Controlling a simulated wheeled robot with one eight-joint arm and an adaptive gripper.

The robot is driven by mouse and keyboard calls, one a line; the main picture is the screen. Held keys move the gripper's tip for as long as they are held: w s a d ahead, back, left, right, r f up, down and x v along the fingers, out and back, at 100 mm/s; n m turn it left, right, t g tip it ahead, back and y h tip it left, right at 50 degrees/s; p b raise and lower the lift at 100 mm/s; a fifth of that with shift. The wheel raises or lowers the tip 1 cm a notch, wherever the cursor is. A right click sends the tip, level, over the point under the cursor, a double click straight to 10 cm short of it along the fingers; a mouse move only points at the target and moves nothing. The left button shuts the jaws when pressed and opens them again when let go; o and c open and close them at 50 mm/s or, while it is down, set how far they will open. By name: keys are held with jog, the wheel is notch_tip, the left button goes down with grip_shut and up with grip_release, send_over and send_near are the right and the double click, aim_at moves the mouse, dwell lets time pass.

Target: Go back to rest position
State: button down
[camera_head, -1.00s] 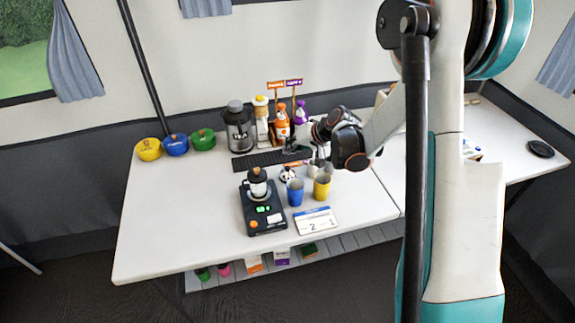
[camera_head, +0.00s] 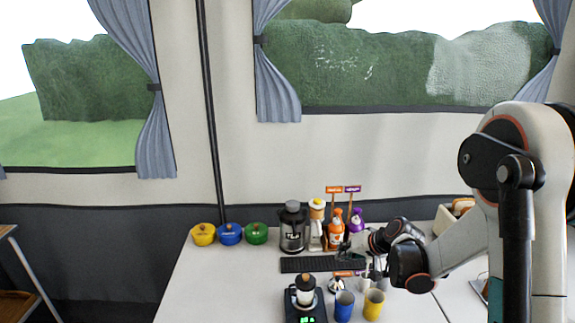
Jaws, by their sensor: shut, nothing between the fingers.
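My gripper (camera_head: 350,259) is at the end of my arm, which reaches in from the right over the white table (camera_head: 225,290). The gripper is small in the picture and partly merges with the things behind it; it is shut and empty. It is in front of the orange bottle (camera_head: 336,230) and above the back of the table, near the black mat (camera_head: 300,265). A small black-and-white item (camera_head: 336,284) lies below it.
A coffee maker on a black scale (camera_head: 304,295), a blue cup (camera_head: 344,306) and a yellow cup (camera_head: 373,304) stand at the front. Yellow, blue and green pots (camera_head: 230,234) stand at the back left. A grinder (camera_head: 292,228) stands behind the mat. The table's left part is clear.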

jog(key=s+a+r+h, duration=0.2)
jog(key=s+r+h, duration=0.1)
jog(key=s+r, duration=1.15)
jog(key=s+d+r+n+h, duration=0.1)
jog(key=s+r+h, duration=0.1)
jog(key=s, duration=1.7)
jog(key=shift+d+r+n, duration=0.15)
jog(key=shift+r+n, duration=0.05)
jog(key=shift+n, duration=0.2)
